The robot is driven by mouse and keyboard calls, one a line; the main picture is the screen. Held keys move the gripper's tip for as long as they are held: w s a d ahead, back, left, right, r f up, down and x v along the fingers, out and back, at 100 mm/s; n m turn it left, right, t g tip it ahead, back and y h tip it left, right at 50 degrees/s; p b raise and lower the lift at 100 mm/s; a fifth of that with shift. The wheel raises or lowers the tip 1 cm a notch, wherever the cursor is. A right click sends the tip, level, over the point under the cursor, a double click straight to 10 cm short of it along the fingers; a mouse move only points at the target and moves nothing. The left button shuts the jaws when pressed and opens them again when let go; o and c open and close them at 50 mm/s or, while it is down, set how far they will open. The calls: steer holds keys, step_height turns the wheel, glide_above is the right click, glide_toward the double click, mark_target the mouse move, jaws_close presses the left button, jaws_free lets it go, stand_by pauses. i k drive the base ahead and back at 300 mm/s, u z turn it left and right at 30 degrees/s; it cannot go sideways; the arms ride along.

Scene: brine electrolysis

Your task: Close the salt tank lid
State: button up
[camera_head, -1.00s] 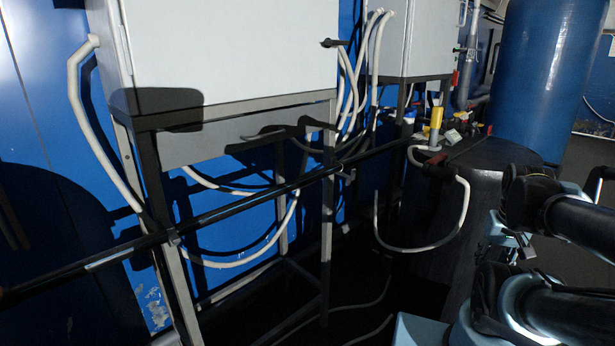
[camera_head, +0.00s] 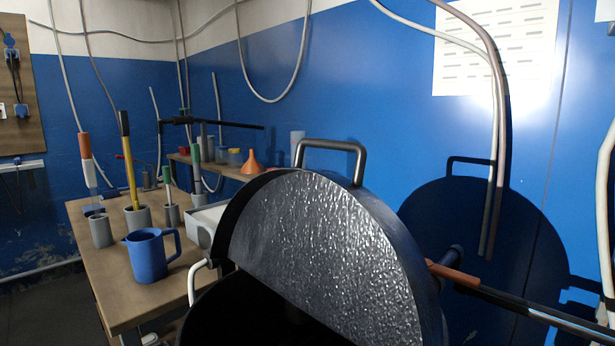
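The salt tank lid (camera_head: 315,250) stands raised and steeply tilted in the middle of the view. It is a dark round lid with a shiny, rough grey face and a black bar handle (camera_head: 335,146) on its upper edge. Below it is the dark opening of the tank (camera_head: 245,318), whose inside is too dark to make out. The lower part of the tank is cut off by the picture's bottom edge. My gripper is not in view, and nothing visible touches the lid or its handle.
A dark pipe (camera_head: 510,302) with a reddish-brown end runs beside the lid at right. A blue wall (camera_head: 400,110) stands close behind.

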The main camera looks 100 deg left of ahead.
mark_target(325, 242)
steer(key=u, duration=3.95)
steer(key=k, duration=0.5)
steer(key=z, duration=0.1)
steer(key=i, duration=0.5)
